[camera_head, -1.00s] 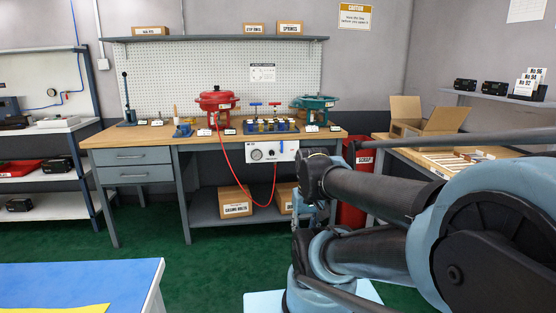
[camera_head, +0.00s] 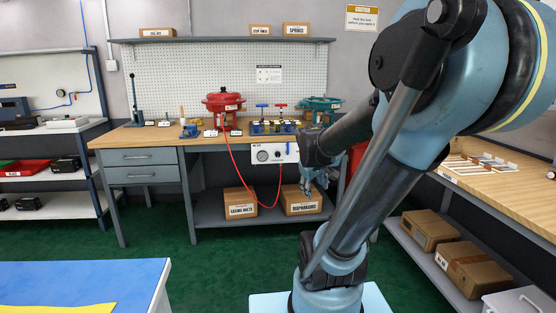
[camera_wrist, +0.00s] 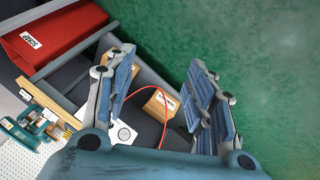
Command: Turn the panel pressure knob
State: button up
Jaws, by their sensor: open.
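The white pressure panel (camera_head: 273,153) hangs under the front edge of the far workbench. It carries a round gauge (camera_head: 262,155), a small dark knob (camera_head: 278,154) and a blue lever; a red hose drops from it. My gripper (camera_head: 318,176) is in front of the bench, to the right of the panel and lower, partly hidden by my arm. In the wrist view my gripper (camera_wrist: 160,62) is open, with nothing between its fingers. The panel (camera_wrist: 122,133) shows tilted there beyond the left finger, gauge visible; I cannot make out the knob.
The workbench (camera_head: 150,137) bears a red actuator (camera_head: 222,102) and a teal one (camera_head: 320,103). Boxes (camera_head: 240,202) sit on its lower shelf. A red scrap bin (camera_wrist: 50,40) stands beside the bench. A blue-topped table (camera_head: 120,278) is at the near left. Green floor lies open between.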

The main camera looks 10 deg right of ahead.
aim_at(279, 155)
jog(key=w+d+r+n+t+h, duration=0.15)
jog(key=w+n+t, duration=0.35)
jog(key=w, duration=1.3)
jog(key=w+d+r+n+t+h, duration=0.15)
jog(key=w+n, duration=0.65)
jog(key=w, duration=1)
jog(key=w+a+f+n+t+y, duration=0.3)
jog(key=w+a+f+n, duration=0.1)
jog(key=w+f+n, duration=0.45)
jog(key=w+a+f+n+t+y, duration=0.2)
jog(key=w+a+f+n+t, duration=0.1)
jog(key=w+f+n, duration=0.5)
jog(key=shift+m, duration=0.75)
jog(key=w, duration=1.8)
jog(key=shift+a+r, duration=0.15)
jog(key=shift+r, duration=0.25)
jog(key=shift+c, duration=0.6)
jog(key=c, duration=0.9)
